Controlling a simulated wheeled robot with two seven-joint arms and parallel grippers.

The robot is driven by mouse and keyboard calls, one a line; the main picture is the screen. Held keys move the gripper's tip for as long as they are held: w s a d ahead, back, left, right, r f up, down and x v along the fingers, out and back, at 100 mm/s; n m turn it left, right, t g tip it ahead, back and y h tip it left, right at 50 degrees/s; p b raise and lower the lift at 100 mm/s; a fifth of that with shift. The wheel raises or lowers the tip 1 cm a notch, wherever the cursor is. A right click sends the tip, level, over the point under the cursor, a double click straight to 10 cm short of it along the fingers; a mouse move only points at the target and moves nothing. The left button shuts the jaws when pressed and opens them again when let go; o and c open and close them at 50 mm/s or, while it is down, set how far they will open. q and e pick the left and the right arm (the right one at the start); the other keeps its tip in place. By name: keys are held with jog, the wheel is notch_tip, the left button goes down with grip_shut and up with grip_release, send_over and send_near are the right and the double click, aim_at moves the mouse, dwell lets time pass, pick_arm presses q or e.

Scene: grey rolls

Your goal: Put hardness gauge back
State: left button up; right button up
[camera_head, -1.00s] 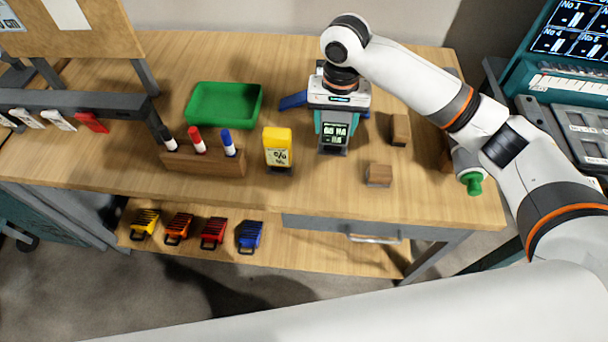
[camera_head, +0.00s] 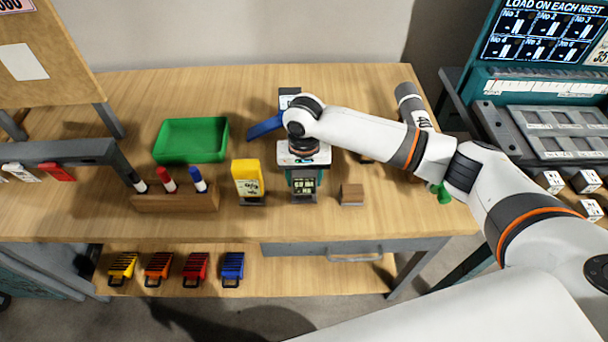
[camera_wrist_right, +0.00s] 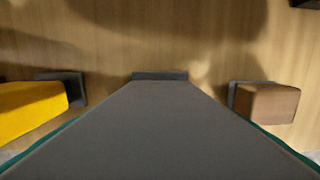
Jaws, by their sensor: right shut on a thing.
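The hardness gauge (camera_head: 304,184) is a grey and teal device with a lit display, in the head view between a yellow meter (camera_head: 247,178) and a wooden block (camera_head: 352,194). My right gripper (camera_head: 304,160) is above it, shut on its top, and the gauge hangs upright. In the right wrist view the gauge's grey body (camera_wrist_right: 160,130) fills the middle. A dark slab (camera_wrist_right: 160,75) shows at its far end; I cannot tell whether they touch. The gripper's fingertips are mostly hidden. My left gripper is not in view.
A wooden marker rack (camera_head: 175,203) and a green tray (camera_head: 190,141) stand to the left. A blue object (camera_head: 265,126) lies behind the gauge. The table front is clear.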

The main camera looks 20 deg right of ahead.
jog(key=o, duration=0.9)
jog(key=shift+f, duration=0.1)
jog(key=shift+r, duration=0.3)
notch_tip(320, 180, up, 12)
jog(key=shift+f+b, duration=0.15)
jog(key=shift+b, duration=0.35)
